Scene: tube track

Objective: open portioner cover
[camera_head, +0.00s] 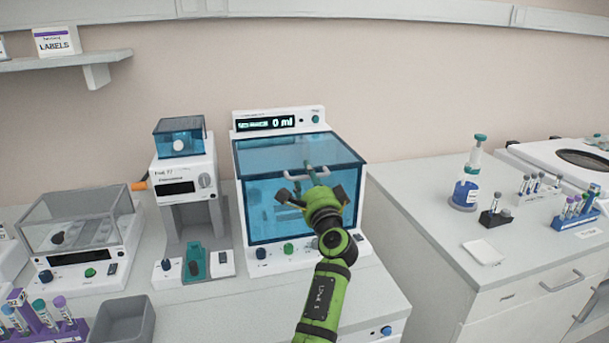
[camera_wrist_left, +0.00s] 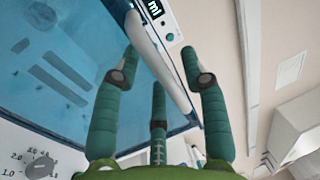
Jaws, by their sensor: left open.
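The portioner (camera_head: 345,230) is a white machine with a display reading 0 ml. Its see-through blue cover (camera_head: 290,150) is down over the front and top. A pale handle (camera_head: 310,172) sits at the cover's front upper edge. My left gripper (camera_head: 311,192) is open in front of the cover, just below the handle, and hides part of the cover front. In the left wrist view, the pale handle bar (camera_wrist_left: 160,68) runs between the spread green fingers of the gripper (camera_wrist_left: 160,60); I cannot tell whether they touch it. My right gripper is not in view.
A smaller device (camera_head: 184,175) with a blue lid stands left of the portioner. A grey-lidded box machine (camera_head: 80,225) and a grey tray (camera_head: 122,320) are further left.

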